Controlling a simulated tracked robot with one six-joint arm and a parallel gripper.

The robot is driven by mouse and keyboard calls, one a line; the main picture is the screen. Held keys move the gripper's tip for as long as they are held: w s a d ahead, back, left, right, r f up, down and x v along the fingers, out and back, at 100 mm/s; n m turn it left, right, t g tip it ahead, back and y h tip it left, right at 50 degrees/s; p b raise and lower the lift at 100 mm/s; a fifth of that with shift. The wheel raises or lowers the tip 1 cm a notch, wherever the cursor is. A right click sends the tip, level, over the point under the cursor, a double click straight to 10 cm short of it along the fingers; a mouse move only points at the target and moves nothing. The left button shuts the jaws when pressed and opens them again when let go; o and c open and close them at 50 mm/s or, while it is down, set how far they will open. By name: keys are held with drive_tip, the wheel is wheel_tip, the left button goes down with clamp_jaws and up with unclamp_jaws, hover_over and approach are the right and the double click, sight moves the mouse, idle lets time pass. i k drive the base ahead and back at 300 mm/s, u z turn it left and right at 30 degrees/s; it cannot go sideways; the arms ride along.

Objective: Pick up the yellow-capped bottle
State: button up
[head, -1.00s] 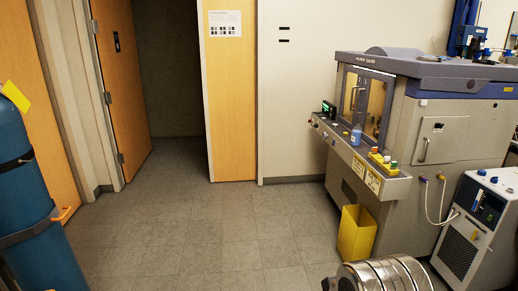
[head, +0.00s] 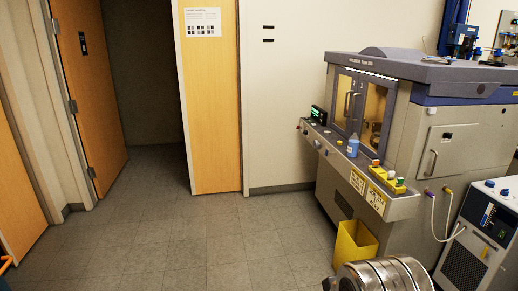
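A small yellow tray (head: 382,177) sits on the front ledge of the grey machine at the right. Several small capped bottles stand in or on it; one cap looks orange and another green. A pale yellowish one between them may be the yellow-capped bottle (head: 391,175), but it is too small to be sure. Only part of my arm shows, as a metal cylinder at the bottom right. My gripper is not in view, so its state and what it holds are hidden.
A blue bottle (head: 353,147) stands on the ledge left of the tray. A yellow bin (head: 355,246) stands on the floor below the ledge. A white unit (head: 481,238) is at the far right. The floor (head: 215,245) in the middle is clear.

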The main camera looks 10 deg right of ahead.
sight(352, 150)
drive_tip(key=z, duration=0.15)
drive_tip(key=i, duration=1.45)
drive_tip(key=z, duration=0.25)
drive_tip(key=i, duration=2)
drive_tip(key=z, duration=0.15)
